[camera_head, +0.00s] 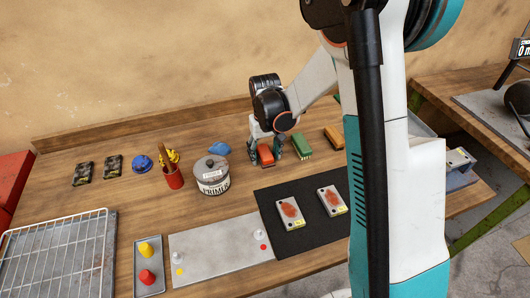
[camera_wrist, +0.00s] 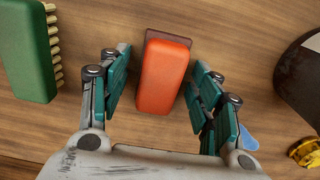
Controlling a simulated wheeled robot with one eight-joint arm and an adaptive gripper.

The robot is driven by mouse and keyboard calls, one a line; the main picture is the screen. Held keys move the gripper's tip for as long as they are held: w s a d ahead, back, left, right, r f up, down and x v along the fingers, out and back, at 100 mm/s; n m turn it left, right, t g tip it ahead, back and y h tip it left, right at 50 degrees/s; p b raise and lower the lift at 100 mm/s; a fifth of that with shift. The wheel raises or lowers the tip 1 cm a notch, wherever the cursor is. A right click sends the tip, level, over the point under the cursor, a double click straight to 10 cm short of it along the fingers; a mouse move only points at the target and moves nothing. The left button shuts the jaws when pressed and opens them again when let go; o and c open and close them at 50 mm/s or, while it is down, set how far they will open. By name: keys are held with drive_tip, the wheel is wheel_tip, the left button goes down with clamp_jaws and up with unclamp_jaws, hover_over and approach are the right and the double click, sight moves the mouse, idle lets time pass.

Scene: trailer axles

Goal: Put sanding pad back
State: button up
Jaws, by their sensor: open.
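A red-orange block with a dark brown base, which looks like the sanding pad (camera_head: 266,156), lies on the wooden bench near its back. In the wrist view the block (camera_wrist: 163,82) sits between the two fingers. My gripper (camera_head: 266,148) is open and low over the bench, with one finger on each side of the block. In the wrist view the gripper (camera_wrist: 162,70) shows a gap between each teal finger and the block. Whether the fingertips touch the bench is hard to tell.
A green brush (camera_head: 301,146) stands close to the right of the gripper, with a brown block (camera_head: 334,138) beyond it. A primer can (camera_head: 212,178) and blue lump (camera_head: 219,148) are left. A black mat (camera_head: 268,204) bears two patched plates in front. Dark pads (camera_head: 83,173) lie far left.

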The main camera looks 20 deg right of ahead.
sight(265, 151)
wheel_tip(265, 151, up, 12)
drive_tip(key=p, duration=0.3)
drive_tip(key=s+r+t, duration=0.3)
drive_tip(key=s+r, duration=0.7)
drive_tip(key=r, duration=0.1)
drive_tip(key=s+r+t, duration=0.1)
drive_tip(key=s+t, duration=0.3)
drive_tip(key=s, duration=0.9)
drive_tip(key=shift+r, duration=0.2)
